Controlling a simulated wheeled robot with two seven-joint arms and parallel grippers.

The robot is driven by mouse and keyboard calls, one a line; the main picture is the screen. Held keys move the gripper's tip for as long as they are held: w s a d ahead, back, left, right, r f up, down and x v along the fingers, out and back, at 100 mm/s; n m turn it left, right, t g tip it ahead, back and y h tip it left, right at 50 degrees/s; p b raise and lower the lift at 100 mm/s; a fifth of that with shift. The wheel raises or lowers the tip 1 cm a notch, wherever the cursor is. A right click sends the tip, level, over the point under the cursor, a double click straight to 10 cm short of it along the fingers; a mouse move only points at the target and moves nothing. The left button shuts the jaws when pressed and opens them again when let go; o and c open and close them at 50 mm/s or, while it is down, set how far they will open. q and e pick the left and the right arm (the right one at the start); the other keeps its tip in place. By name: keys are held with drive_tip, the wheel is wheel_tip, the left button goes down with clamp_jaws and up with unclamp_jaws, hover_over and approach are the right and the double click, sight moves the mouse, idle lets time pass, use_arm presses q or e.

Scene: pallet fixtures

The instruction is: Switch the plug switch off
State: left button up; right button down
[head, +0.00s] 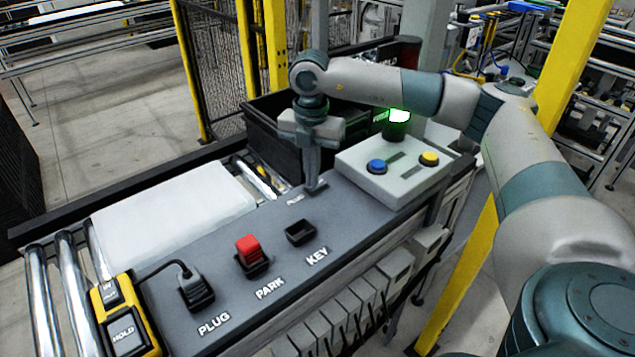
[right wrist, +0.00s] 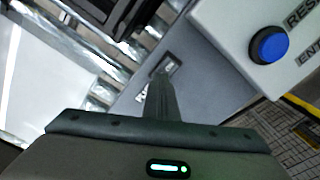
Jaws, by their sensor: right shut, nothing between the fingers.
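My right gripper (head: 316,187) is shut and empty, pointing down at the far end of the grey panel (head: 225,237). Its tips are at or just above a small plate with a switch, mostly hidden by the fingers in the head view; I cannot tell if they touch. In the right wrist view the switch plate (right wrist: 171,65) shows just beyond the gripper's tips (right wrist: 161,76). My left gripper is not in view.
A box with blue (head: 377,166) and yellow (head: 429,158) buttons stands close right of the gripper. A red block (head: 249,249) sits at PARK; the KEY holder (head: 300,233) looks empty. A yellow HOLD control (head: 124,318) is front left. A black crate (head: 270,123) stands behind.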

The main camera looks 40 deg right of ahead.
wheel_tip(320, 180, up, 7)
drive_tip(key=p, duration=0.3)
idle(0.5)
drive_tip(key=shift+f, duration=0.15)
idle(0.4)
